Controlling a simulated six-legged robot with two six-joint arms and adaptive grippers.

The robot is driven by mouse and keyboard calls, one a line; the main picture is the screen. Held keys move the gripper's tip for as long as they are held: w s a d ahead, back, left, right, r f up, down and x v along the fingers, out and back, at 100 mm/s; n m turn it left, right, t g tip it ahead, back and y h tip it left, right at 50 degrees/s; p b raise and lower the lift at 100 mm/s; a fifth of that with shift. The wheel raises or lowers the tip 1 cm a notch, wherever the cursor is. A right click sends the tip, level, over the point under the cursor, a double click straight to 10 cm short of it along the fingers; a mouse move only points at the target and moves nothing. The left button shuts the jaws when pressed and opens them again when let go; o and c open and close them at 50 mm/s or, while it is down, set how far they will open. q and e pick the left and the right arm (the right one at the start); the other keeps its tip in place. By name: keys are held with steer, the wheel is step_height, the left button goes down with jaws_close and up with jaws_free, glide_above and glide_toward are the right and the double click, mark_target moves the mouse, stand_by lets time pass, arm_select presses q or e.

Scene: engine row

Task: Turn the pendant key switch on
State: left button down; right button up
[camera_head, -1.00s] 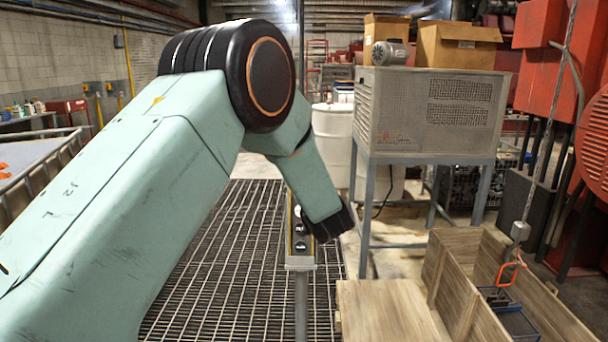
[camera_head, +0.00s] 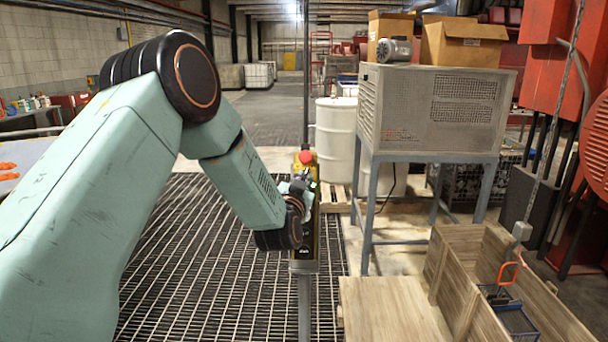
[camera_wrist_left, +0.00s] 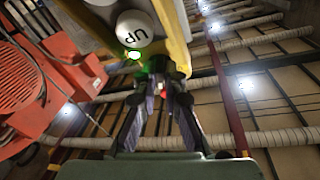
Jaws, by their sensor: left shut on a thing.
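The pendant (camera_head: 311,242) is a dark, upright control box with yellow edges on a grey post, with a red button (camera_head: 305,157) at its top. My left gripper (camera_head: 304,190) is at its upper face, below the red button. In the left wrist view, the pendant (camera_wrist_left: 176,32) shows a white round button marked UP (camera_wrist_left: 135,28) and a lit green lamp (camera_wrist_left: 135,55). There, the left gripper's fingers (camera_wrist_left: 164,88) are shut close together at the pendant's end, on the key switch. The fingers mostly hide the key, so its turn cannot be read. My right gripper is not in view.
A metal-grating floor (camera_head: 220,265) surrounds the post. A grey vented cabinet (camera_head: 430,112) on a stand is to the right, with a white drum (camera_head: 336,140) behind. Wooden crates (camera_head: 460,275) stand front right. Red machinery (camera_head: 550,60) is at the far right.

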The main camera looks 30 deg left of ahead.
arm_select(q)
steer(key=shift+a+r+m+h+p, duration=0.1)
steer(key=shift+r+m+h+p, duration=0.15)
steer(key=shift+m+h+p, duration=0.75)
steer(key=shift+m, duration=0.4)
steer(key=c, duration=1.4)
jaws_free()
steer(key=shift+s, duration=0.1)
steer(key=shift+c, duration=0.2)
steer(key=shift+f, duration=0.1)
steer(key=shift+s, duration=0.5)
steer(key=v, duration=1.1)
steer(key=shift+d, duration=0.3)
steer(key=shift+w+f, duration=0.1)
steer(key=shift+f, duration=0.05)
